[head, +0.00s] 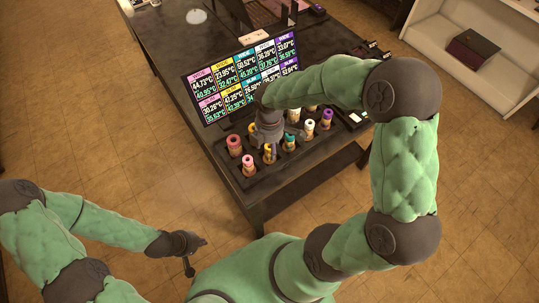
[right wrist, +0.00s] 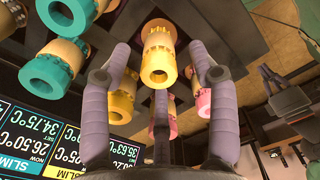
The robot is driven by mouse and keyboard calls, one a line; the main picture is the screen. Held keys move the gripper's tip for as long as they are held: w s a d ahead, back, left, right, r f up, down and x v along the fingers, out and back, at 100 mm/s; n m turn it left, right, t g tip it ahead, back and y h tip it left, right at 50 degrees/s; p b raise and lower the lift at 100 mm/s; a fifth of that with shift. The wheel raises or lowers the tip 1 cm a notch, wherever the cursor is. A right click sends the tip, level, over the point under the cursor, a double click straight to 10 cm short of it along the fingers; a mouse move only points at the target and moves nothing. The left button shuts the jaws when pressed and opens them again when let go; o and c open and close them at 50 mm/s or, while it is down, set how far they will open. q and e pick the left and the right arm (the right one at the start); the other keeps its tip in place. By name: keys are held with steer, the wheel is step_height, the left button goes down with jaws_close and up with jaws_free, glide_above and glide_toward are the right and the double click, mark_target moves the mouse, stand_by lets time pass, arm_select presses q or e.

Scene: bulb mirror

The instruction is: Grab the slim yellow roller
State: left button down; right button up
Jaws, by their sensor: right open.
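The fingers are open, one on each side, with gaps to the roller. A second yellow roller (right wrist: 122,101) shows beyond the left finger, partly hidden by it. I cannot tell for certain which yellow one is the slim one. In the head view my right gripper (head: 268,133) is over the roller rack (head: 252,183), with yellow (head: 267,154) showing under it. My left gripper (head: 194,254) is empty, away from the table, its fingers apart.
Pink rollers (head: 234,145), a teal roller (head: 289,142), and purple and white ones stand close around in the rack. A display (head: 215,97) with temperature readings stands behind it. The dark table's front edge (head: 300,190) is near. A white shelf (head: 480,60) is at the right.

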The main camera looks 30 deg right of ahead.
step_height(320, 180, down, 3)
steer(key=shift+d+f+b, duration=0.1)
steer(key=shift+b, duration=0.3)
jaws_close()
